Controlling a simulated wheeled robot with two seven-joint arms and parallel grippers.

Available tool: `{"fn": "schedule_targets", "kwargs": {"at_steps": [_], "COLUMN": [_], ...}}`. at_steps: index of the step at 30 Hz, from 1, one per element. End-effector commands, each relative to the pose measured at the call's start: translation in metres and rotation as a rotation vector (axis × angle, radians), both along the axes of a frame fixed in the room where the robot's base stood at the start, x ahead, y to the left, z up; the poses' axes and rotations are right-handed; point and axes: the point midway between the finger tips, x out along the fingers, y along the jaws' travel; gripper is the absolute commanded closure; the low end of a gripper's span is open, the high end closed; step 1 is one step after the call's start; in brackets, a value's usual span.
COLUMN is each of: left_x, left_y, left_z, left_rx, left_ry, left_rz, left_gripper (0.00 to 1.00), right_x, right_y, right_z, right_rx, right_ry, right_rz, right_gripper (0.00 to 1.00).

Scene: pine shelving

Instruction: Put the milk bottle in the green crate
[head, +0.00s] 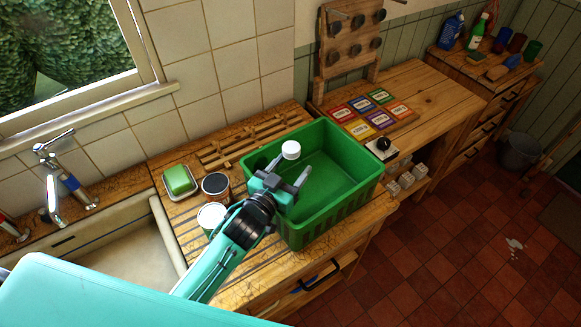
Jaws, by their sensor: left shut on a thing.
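The green crate (336,212) stands open on the wooden counter in the middle of the head view. My left gripper (291,168) reaches in from the lower left, over the crate's near left wall. It is shut on the milk bottle (291,149), of which a small white rounded part shows at the fingertips. The bottle appears over the crate's opening. Its lower part is not clearly visible, and I cannot tell whether it touches the crate. My right gripper is not in view.
Left of the crate are a dark-topped can (216,186), a white-topped can (211,216) and green soap in a dish (179,180). A wooden rack (240,145) lies behind. Coloured cards (378,118) lie on the bench at right. The crate's floor looks clear.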

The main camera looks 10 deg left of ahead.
Motion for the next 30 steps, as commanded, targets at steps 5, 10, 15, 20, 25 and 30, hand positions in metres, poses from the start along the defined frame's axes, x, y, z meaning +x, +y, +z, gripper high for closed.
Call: {"fn": "schedule_targets", "kwargs": {"at_steps": [5,10,15,20,25,30], "left_x": [0.000,0.000,0.000,0.000,0.000,-0.002], "left_y": [0.000,0.000,0.000,0.000,0.000,0.000], "left_z": [-0.007,-0.011,-0.012,-0.012,-0.011,0.004], "left_rx": [0.000,0.000,0.001,0.002,0.002,0.001], "left_ry": [0.000,0.000,0.003,0.003,0.003,0.002], "left_rz": [0.000,0.000,0.000,0.000,0.000,-0.001], "left_gripper": [0.70,0.70,0.24,0.18,0.18,0.18], "right_x": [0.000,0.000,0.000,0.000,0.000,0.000], "right_y": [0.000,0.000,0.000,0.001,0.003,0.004], "right_z": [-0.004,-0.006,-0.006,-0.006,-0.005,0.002], "right_rx": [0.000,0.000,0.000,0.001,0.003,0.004], "right_ry": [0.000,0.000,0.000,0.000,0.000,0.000], "right_rz": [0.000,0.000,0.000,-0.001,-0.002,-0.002], "right_gripper": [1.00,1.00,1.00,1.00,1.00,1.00]}}
